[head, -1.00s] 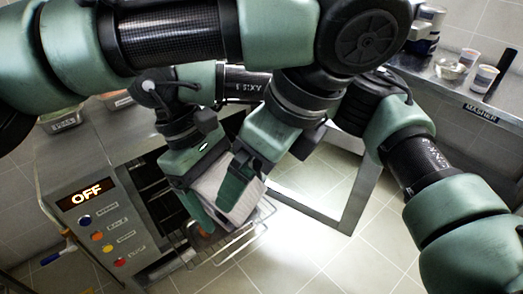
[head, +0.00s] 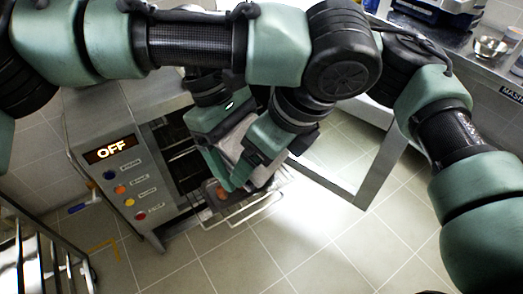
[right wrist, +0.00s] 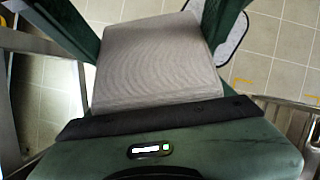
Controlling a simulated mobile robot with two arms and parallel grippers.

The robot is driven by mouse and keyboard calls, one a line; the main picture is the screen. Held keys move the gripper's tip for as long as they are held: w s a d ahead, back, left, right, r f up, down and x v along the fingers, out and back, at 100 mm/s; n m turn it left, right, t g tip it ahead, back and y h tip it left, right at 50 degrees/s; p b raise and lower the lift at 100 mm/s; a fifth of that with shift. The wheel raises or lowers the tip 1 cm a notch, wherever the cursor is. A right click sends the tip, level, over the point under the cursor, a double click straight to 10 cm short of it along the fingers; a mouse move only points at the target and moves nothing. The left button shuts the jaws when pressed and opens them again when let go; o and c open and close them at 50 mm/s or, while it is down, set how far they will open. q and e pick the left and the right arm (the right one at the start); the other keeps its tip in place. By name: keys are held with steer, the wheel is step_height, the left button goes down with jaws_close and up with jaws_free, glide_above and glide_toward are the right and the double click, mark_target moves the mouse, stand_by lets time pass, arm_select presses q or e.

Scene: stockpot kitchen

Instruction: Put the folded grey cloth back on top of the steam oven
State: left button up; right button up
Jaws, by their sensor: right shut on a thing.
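The folded grey cloth (right wrist: 155,62) is between the two fingers of my right gripper (right wrist: 150,25), which is shut on it. In the head view a pale part of the cloth (head: 234,143) shows between green gripper parts, in front of the oven opening. The steam oven (head: 118,120) stands at left, with a lit OFF display and several coloured buttons. Its flat steel top (head: 105,97) is partly hidden by my arms. My left gripper (head: 258,160) appears to overlap the right one; its jaws cannot be made out.
A wire rack (head: 262,208) sticks out low from the oven, with a reddish thing on it. A steel frame (head: 358,196) stands right of it. A metal cart (head: 45,255) is at lower left. A steel counter with a bowl (head: 490,47) is at upper right. Bare floor lies in front.

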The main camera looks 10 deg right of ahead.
arm_select(q)
steer(key=c, duration=0.5)
arm_select(e)
steer(key=o, duration=1.9)
steer(key=shift+o, duration=0.2)
